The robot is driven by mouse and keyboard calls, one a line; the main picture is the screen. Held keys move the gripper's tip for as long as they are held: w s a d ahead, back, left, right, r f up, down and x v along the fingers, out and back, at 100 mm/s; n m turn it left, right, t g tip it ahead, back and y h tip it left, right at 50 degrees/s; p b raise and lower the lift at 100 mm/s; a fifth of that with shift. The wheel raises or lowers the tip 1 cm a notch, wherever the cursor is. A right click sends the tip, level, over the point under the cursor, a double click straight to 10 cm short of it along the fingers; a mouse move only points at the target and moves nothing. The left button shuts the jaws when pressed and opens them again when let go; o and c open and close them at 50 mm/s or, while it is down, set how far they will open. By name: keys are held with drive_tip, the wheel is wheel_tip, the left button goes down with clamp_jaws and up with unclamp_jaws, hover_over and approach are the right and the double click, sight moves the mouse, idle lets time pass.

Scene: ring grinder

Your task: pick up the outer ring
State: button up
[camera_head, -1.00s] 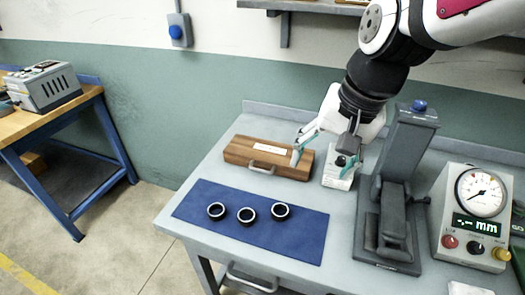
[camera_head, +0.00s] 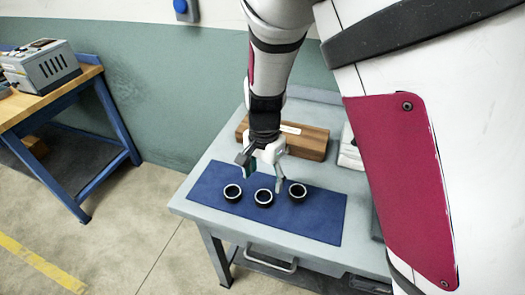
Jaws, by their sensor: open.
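Three dark rings with light rims lie in a row on a blue mat (camera_head: 312,222): a left ring (camera_head: 232,192), a middle ring (camera_head: 263,197) and a right ring (camera_head: 297,192). I cannot tell from their looks which one is the outer ring. My gripper (camera_head: 264,182) is open and empty, pointing down above the back part of the mat, its fingers spread over the row near the middle ring. I cannot tell its exact height.
A wooden case (camera_head: 306,142) lies behind the mat on the grey table (camera_head: 190,205). A white box (camera_head: 349,152) stands right of it. My arm hides the table's right side. A wooden bench (camera_head: 85,74) with a grey device (camera_head: 42,65) stands at left.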

sight(264, 201)
wheel_tip(264, 201, down, 4)
drive_tip(key=shift+r, duration=0.25)
drive_tip(key=f, duration=0.5)
drive_tip(key=shift+w, duration=0.4)
drive_tip(key=c, duration=1.3)
